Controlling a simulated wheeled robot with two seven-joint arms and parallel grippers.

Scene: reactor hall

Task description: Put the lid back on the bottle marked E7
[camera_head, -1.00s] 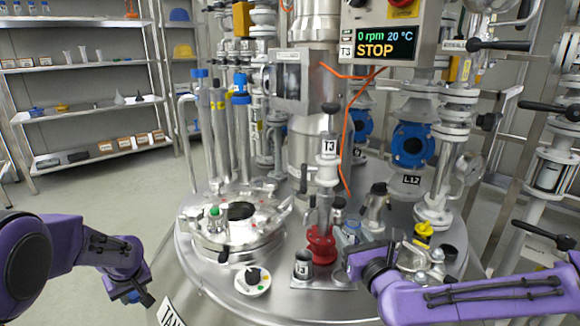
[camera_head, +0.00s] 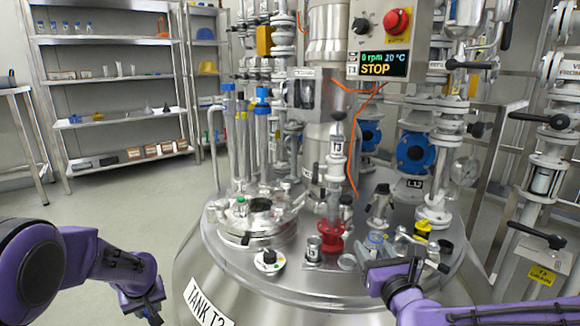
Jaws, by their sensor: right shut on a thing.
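My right gripper (camera_head: 382,272) is over the right front part of the tank top. It is shut on a small pale-blue, see-through thing (camera_head: 376,240), which looks like a bottle and is partly hidden by the gripper. No E7 mark can be read on it. I cannot pick out the lid for certain. A small grey round piece (camera_head: 347,262) lies on the tank top just left of the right gripper; I cannot tell what it is. My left gripper (camera_head: 150,308) hangs low at the lower left, clear of the tank. Its fingers are too unclear to judge.
Pipes and blue flanges stand behind. A control box (camera_head: 385,40) hangs above. Floor at left is free.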

